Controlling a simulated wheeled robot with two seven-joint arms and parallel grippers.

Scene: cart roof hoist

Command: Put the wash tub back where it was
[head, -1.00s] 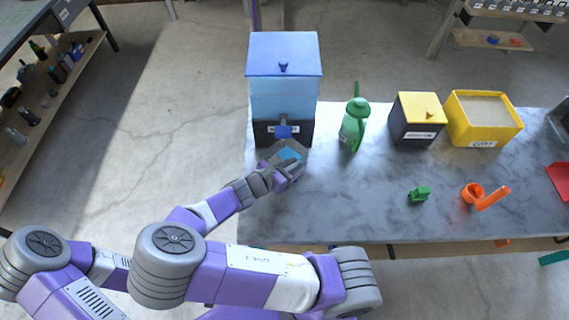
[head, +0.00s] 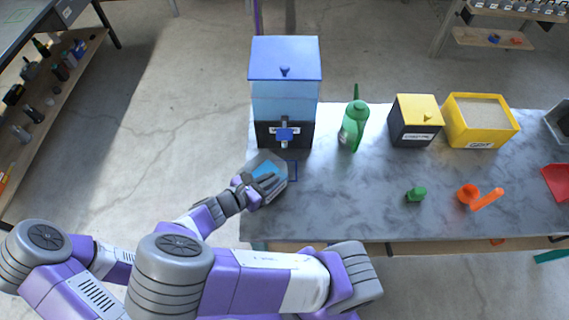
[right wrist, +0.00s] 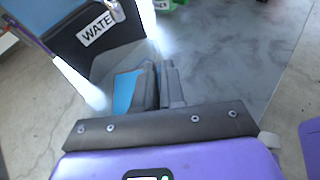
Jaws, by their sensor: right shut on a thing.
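The wash tub (head: 279,184) is a grey, many-sided tub with blue water inside, at the counter's left edge in the head view, in front of and left of the dispenser tap. My right gripper (head: 262,182) is shut on its near side. In the right wrist view the tub (right wrist: 115,62) shows beyond the gripper fingers (right wrist: 160,85), which hide part of it. A blue square outline (head: 293,171) lies on the counter just right of the tub, partly covered. I cannot tell whether the tub touches the counter. My left gripper is not in view.
The blue water dispenser (head: 285,98) with its tap (head: 285,134) stands behind the tub. Green and orange (head: 468,194) items lie right. The middle counter is clear.

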